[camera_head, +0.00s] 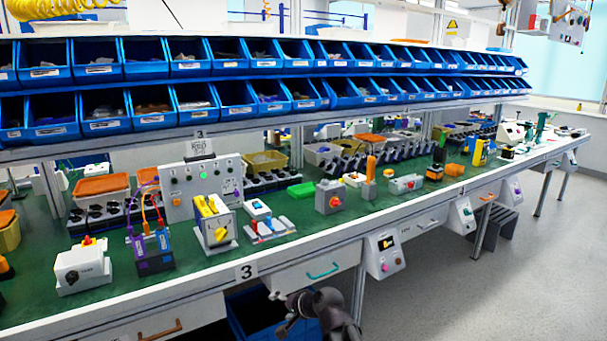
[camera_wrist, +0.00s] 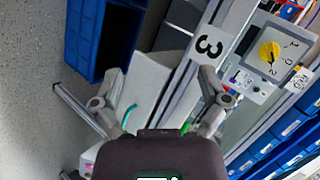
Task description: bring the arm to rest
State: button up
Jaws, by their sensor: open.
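The rotary switch (camera_head: 217,228) is a grey box with a yellow knob, standing on the green bench top near the front edge. In the wrist view the switch (camera_wrist: 258,76) shows its yellow knob (camera_wrist: 268,51) among the marks 1, 0 and 2. My gripper (camera_head: 308,312) hangs low in front of the bench, below the top and before the drawer fronts, apart from the switch. In the wrist view my gripper (camera_wrist: 157,88) has its two fingers spread wide with nothing between them.
A drawer (camera_head: 318,270) with a green handle and a blue crate (camera_wrist: 100,38) are close to my gripper. The bench (camera_head: 130,300) carries several control boxes, with blue bins (camera_head: 160,110) above. Grey floor (camera_head: 470,290) is clear at the right.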

jog(key=s+d+f+n+g+h, duration=0.35)
jog(key=s+d, duration=0.35)
jog(key=d, duration=0.5)
jog(key=s+d+f+n+g+h, duration=0.2)
jog(key=s+d+f+g+h, duration=0.4)
jog(key=d, duration=0.5)
notch_tip(320, 180, up, 26)
jog(key=t+p, duration=0.2)
jog(key=p, duration=2.3)
jog(key=shift+s+r+y, duration=0.2)
jog(key=shift+r+y, duration=0.05)
jog(key=shift+y, duration=0.2)
jog(key=shift+d+m+t, duration=0.1)
jog(key=shift+m+t, duration=0.15)
dwell(1.3)
